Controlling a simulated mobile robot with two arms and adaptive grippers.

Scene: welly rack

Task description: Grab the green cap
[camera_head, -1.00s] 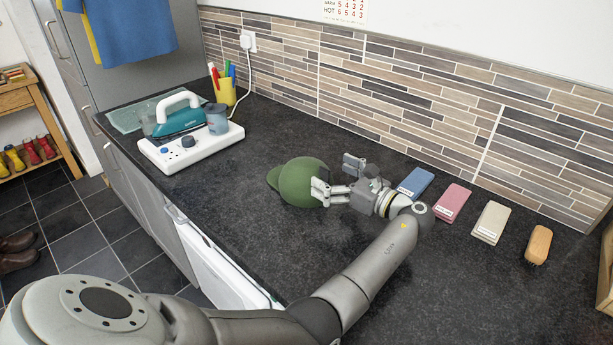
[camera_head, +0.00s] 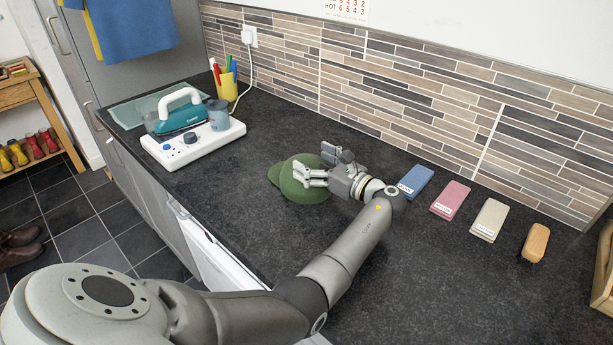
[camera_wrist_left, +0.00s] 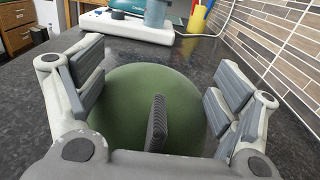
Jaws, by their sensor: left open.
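The green cap (camera_head: 305,190) lies on the dark worktop with its brim pointing left in the head view. My left gripper (camera_head: 318,163) is open over the cap's far right side, its fingers partly covering the crown. In the left wrist view the cap (camera_wrist_left: 130,95) fills the space between the open fingers (camera_wrist_left: 158,95), its dome showing just beyond a third finger at the middle. I cannot tell whether any finger touches it. My right gripper is not in view.
A white power unit (camera_head: 193,146) with a teal iron (camera_head: 182,119) stands at the back left, beside a yellow pen cup (camera_head: 227,87). Blue (camera_head: 415,181), pink (camera_head: 451,199) and cream (camera_head: 489,219) blocks and a wooden brush (camera_head: 535,242) lie right of the gripper. The tiled wall (camera_head: 420,95) bounds the back.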

